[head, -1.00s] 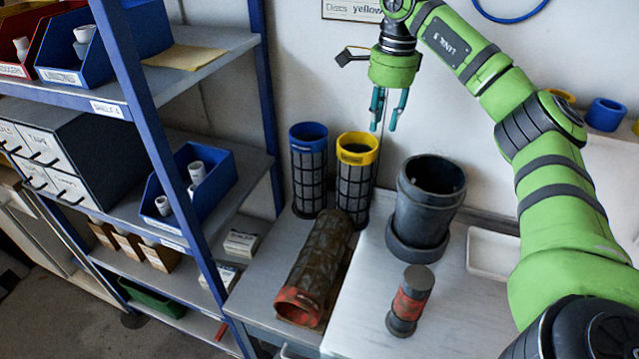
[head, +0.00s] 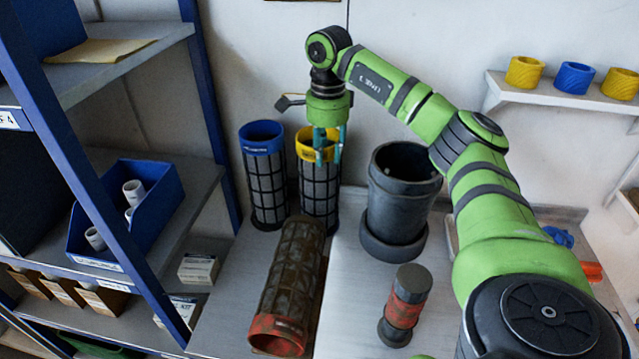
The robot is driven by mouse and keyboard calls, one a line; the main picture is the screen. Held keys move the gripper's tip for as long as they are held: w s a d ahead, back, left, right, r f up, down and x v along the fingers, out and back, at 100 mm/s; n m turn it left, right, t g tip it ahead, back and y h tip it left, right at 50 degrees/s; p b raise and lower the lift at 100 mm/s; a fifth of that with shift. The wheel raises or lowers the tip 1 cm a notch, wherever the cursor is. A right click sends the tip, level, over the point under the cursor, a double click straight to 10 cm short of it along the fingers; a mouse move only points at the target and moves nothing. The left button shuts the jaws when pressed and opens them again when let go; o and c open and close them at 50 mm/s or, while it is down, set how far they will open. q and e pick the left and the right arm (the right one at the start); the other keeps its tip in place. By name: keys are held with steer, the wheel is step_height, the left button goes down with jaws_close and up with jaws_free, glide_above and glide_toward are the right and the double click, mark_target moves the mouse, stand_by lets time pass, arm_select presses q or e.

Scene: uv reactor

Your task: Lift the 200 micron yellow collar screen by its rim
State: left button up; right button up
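The yellow collar screen (head: 320,187) stands upright at the back of the bench, a grey mesh cylinder with a yellow rim. My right gripper (head: 329,155) points straight down at its collar, with its teal fingers at rim height over the right part of the collar. The fingers look apart, but I cannot tell whether they touch the rim. The gripper hides part of the collar and its label. A blue collar screen (head: 265,185) stands upright just left of it. My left gripper is not in view.
A dirty screen with a red collar (head: 290,285) lies in front. A dark grey housing (head: 400,200) stands close on the right, with a red-banded cylinder (head: 405,305) before it. A blue-framed shelf (head: 120,240) borders the left. Spare collars (head: 573,78) sit on a wall shelf.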

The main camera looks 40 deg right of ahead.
mark_target(326, 169)
step_height(326, 169, down, 5)
steer(key=shift+r+p, duration=0.1)
steer(key=shift+p, duration=0.5)
jaws_close()
